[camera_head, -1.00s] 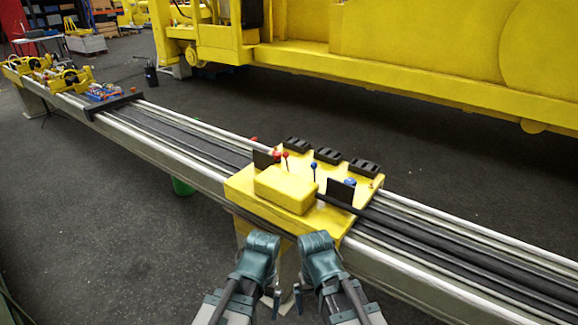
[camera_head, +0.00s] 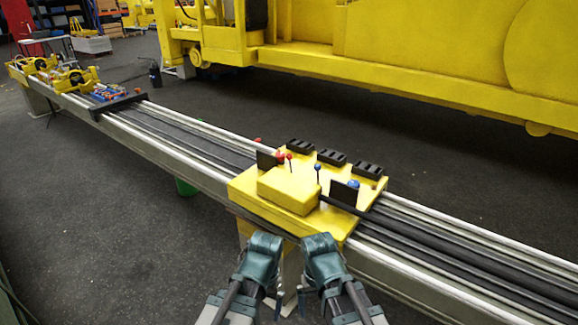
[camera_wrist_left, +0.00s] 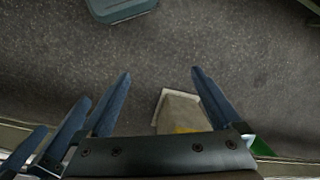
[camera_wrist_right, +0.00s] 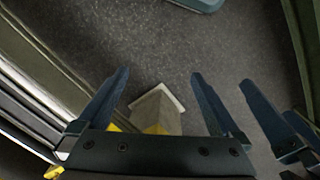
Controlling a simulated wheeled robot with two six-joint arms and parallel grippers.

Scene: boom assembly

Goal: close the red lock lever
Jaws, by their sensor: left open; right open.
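The yellow carriage (camera_head: 240,188) sits on the rail beam, with a raised yellow block (camera_head: 289,189) on it. Small red-tipped levers (camera_head: 290,157) stand behind the block's left part; which one is the lock lever I cannot tell. Blue-knobbed levers (camera_head: 318,168) stand further right. My left gripper (camera_head: 276,305) is in front of and below the carriage, apart from it. Its fingers (camera_wrist_left: 158,103) are open and empty. My right gripper (camera_head: 301,302) is close beside it, also below the carriage. Its fingers (camera_wrist_right: 158,103) are open and empty.
The long rail beam (camera_head: 160,148) runs from far left to near right. Black upright plates (camera_head: 344,192) and black ribbed blocks (camera_head: 332,157) stand on the carriage. A large yellow machine (camera_head: 400,60) is behind. A pale support post (camera_wrist_right: 156,108) shows below the grippers.

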